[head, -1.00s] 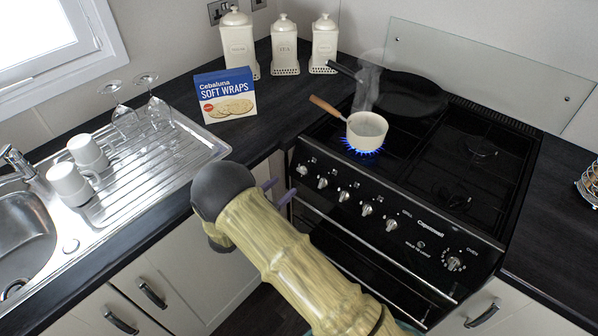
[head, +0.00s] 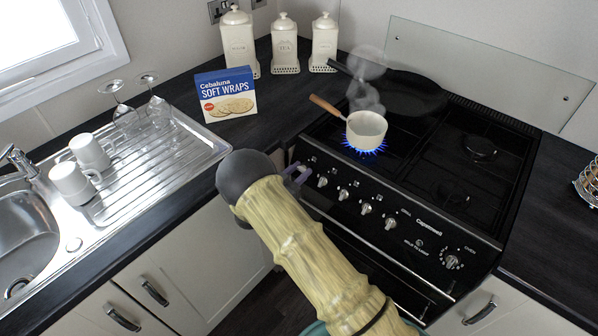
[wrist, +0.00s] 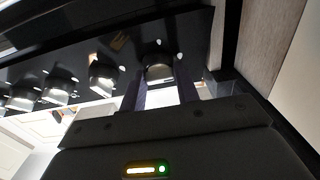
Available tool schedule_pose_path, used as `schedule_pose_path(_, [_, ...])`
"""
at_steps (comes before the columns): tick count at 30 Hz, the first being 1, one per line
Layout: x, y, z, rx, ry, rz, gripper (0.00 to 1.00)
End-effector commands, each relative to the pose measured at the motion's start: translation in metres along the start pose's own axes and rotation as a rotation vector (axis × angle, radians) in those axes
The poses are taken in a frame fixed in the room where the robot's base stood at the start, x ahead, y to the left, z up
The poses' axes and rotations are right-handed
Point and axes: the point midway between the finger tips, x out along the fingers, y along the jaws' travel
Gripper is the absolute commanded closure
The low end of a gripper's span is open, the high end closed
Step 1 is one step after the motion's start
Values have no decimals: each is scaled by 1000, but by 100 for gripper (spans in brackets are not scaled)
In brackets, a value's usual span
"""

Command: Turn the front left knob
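The stove's front left knob (wrist: 158,70) is the end one of the row and shows between my gripper's two fingers in the wrist view. In the head view it is mostly hidden by my gripper (head: 297,178), which is at the left end of the black control panel. My gripper (wrist: 159,88) is open, with one finger on each side of the knob. Whether the fingers touch it is unclear. The neighbouring knob (head: 322,182) is just right of the gripper and also shows in the wrist view (wrist: 103,76).
A cream saucepan (head: 366,130) steams over a lit blue flame on the front left burner. Its wooden handle (head: 326,106) points left. A dark pan (head: 412,92) sits behind. The worktop edge and white cupboards (head: 200,245) are close to my arm.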

Motion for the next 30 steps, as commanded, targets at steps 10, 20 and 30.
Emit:
schedule_pose_path(10, [0,0,0,-11,0,-6,92])
schedule_pose_path(20, [-1,0,-1,-119,-1,-57,92])
schedule_pose_path(30, [-1,2,-2,-368,-2,-173,92])
